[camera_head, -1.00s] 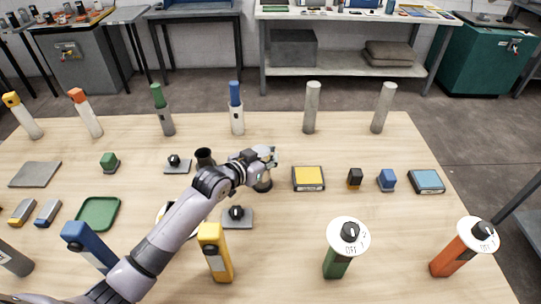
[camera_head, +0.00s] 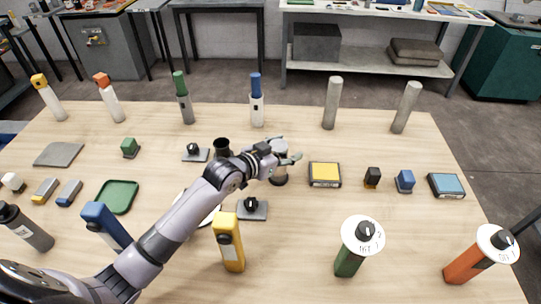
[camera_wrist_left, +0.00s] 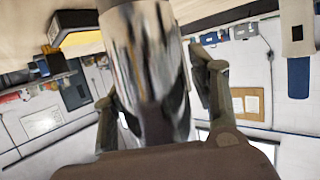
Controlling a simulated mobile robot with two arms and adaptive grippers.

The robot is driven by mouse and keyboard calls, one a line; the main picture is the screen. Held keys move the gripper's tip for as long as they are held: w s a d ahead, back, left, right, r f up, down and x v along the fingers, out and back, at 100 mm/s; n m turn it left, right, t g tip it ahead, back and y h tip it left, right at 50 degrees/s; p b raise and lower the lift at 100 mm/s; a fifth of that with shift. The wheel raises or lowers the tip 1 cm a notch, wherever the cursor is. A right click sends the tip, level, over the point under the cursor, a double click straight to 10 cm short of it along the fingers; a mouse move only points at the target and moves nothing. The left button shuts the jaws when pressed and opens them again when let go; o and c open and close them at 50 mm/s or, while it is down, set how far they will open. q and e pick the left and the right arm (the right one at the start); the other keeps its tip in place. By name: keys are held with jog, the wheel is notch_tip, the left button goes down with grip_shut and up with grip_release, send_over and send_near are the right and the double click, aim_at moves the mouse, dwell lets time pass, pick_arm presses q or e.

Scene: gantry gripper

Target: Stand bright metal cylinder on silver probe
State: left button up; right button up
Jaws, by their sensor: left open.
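The bright metal cylinder (camera_head: 279,176) stands upright on the middle of the wooden table. In the left wrist view the shiny cylinder (camera_wrist_left: 150,65) fills the space between the fingers, with a gap at the right finger. My left gripper (camera_head: 287,150) is open around its upper part. Two tall, plain grey-silver rods stand at the back, one left (camera_head: 332,103) and one right (camera_head: 406,107). I cannot tell which thing is the silver probe, or whether something lies under the cylinder. My right gripper is not in view.
A yellow-topped box (camera_head: 325,174) sits just right of the cylinder, and a grey plate with a black knob (camera_head: 252,210) is close in front. A dark cup (camera_head: 222,147) stands behind my left arm. Tall handles line the front and back. Bare table lies behind the cylinder.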

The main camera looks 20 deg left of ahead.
pick_arm(q)
jog(key=v, duration=1)
jog(key=shift+s+b, duration=0.2)
jog(key=shift+b, duration=0.15)
